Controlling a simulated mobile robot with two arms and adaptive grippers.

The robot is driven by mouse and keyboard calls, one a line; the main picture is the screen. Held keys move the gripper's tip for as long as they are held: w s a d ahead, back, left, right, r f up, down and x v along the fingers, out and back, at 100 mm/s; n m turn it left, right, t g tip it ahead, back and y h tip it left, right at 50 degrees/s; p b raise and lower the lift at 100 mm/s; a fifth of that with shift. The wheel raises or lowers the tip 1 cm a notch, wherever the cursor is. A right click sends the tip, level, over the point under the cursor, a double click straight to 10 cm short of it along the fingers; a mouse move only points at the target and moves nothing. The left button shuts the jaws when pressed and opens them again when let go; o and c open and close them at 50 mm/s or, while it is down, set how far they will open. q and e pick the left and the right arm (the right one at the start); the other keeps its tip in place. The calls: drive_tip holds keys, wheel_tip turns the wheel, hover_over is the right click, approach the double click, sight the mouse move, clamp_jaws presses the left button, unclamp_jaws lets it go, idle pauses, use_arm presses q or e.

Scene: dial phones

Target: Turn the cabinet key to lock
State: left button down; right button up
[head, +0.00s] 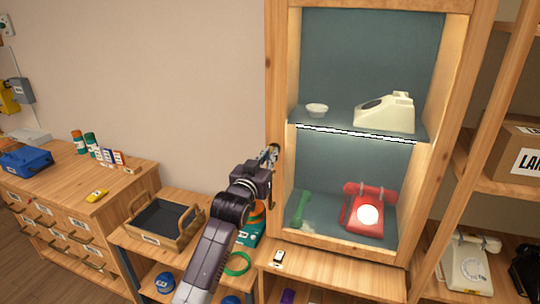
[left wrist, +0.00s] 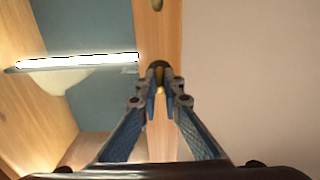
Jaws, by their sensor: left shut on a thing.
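The wooden cabinet (head: 278,60) stands in the middle of the head view, with a lit blue-grey interior; its front post (left wrist: 158,25) also shows in the left wrist view. My left gripper (head: 269,155) is at the front of the cabinet's left post, about level with the middle shelf. In the left wrist view, its fingers (left wrist: 166,95) are close together, shut on the cabinet key at a round brass lock (left wrist: 159,68) in the post. The key is mostly hidden between the fingertips, so its angle cannot be told. My right gripper is not in view.
Inside the cabinet are a cream phone (head: 388,113), a small white bowl (head: 317,110), a red dial phone (head: 367,213) and a green handset (head: 299,210). A wooden tray (head: 190,236) stands left of my arm. A small black-and-white item (head: 279,257) lies on the ledge below.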

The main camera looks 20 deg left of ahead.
use_arm(q)
drive_tip(key=c, duration=2.1)
unclamp_jaws()
drive_tip(key=shift+s, duration=0.1)
drive_tip(key=s, duration=1.1)
drive_tip(key=shift+s+a, duration=0.25)
drive_tip(key=shift+s, duration=0.15)
drive_tip(key=shift+f, duration=0.1)
